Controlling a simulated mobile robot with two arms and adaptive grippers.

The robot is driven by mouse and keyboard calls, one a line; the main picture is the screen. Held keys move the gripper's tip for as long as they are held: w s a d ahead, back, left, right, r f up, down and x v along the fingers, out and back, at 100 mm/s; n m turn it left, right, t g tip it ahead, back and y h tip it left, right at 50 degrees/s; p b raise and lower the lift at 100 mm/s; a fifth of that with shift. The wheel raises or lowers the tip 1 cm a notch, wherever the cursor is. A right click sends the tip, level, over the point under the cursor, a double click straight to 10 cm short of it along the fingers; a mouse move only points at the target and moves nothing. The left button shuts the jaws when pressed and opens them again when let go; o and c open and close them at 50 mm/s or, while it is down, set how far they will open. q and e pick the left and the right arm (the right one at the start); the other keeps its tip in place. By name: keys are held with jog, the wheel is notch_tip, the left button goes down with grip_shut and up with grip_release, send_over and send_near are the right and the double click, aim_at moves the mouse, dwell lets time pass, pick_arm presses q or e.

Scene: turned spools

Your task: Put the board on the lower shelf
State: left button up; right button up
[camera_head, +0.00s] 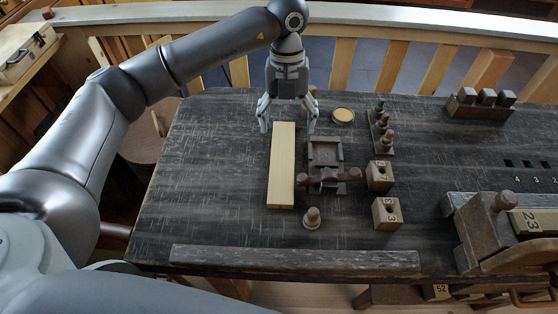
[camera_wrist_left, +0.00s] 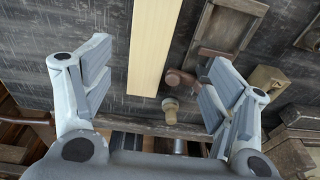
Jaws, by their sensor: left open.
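The board (camera_head: 281,170) is a long, pale wooden plank lying flat on the dark, scratched bench top (camera_head: 215,160). My left gripper (camera_head: 288,118) is open above the board's far end, with its fingers apart on either side of it. In the left wrist view the board (camera_wrist_left: 155,45) runs between the open fingers of the left gripper (camera_wrist_left: 158,82), touching neither as far as I can tell. Under the bench's front edge at lower right, part of a low shelf (camera_head: 400,296) shows; most of it is hidden. My right gripper is not in view.
A peg rack (camera_head: 383,140) and tin (camera_head: 343,115) stand behind. A strip (camera_head: 295,258) edges the front. The bench left of the board is clear.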

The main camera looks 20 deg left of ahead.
pick_arm(q)
jog(key=p, duration=0.1)
send_over(283, 158)
jog(key=w, duration=0.1)
notch_tip(283, 158, down, 6)
jog(key=shift+w+a+r, duration=0.1)
jog(key=shift+a+r, duration=0.05)
jog(key=f, duration=0.2)
jog(key=s+f+p, duration=0.1)
jog(key=f, duration=0.1)
jog(key=shift+s+f, duration=0.1)
jog(key=shift+f+p, duration=0.3)
jog(key=shift+f, duration=0.1)
jog(key=c, duration=1.3)
jog(key=shift+o, duration=0.2)
